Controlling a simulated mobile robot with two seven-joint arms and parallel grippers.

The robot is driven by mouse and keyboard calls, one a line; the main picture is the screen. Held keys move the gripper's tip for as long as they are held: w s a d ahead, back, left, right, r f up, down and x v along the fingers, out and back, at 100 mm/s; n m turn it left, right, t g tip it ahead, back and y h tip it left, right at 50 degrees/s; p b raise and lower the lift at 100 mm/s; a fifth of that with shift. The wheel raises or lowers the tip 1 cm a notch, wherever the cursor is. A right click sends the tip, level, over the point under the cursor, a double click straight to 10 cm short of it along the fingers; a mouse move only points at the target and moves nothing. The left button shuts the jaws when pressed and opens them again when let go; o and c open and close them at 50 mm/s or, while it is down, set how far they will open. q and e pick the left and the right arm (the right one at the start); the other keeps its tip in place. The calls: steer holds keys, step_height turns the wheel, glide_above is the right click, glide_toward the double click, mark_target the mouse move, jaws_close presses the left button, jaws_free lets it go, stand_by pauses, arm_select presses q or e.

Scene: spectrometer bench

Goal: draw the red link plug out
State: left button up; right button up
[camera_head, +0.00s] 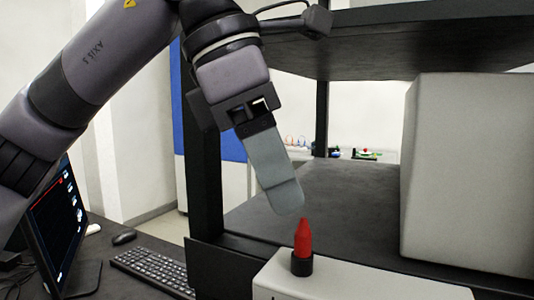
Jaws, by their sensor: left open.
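The red link plug (304,239) stands upright in a short black socket (302,265) on top of a light grey instrument box (355,284). Its red tapered tip points up. My left gripper (287,199) comes down from the upper left, its grey finger ending just above and slightly left of the plug's tip. The gripper is open and holds nothing. It is seen edge-on, so one finger hides the other. A small gap seems to lie between finger and plug; depth is hard to judge. My right gripper is not in view.
A large pale box (465,175) stands on the dark shelf (340,190) at the right, under an upper shelf (400,45). A dark upright post (203,170) is left of the gripper. A monitor (58,225), keyboard (155,272) and mouse (124,237) are at lower left.

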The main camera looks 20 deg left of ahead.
mark_target(303, 235)
arm_select(q)
steer(key=shift+x, duration=2.75)
steer(key=shift+r, duration=0.1)
jaws_close()
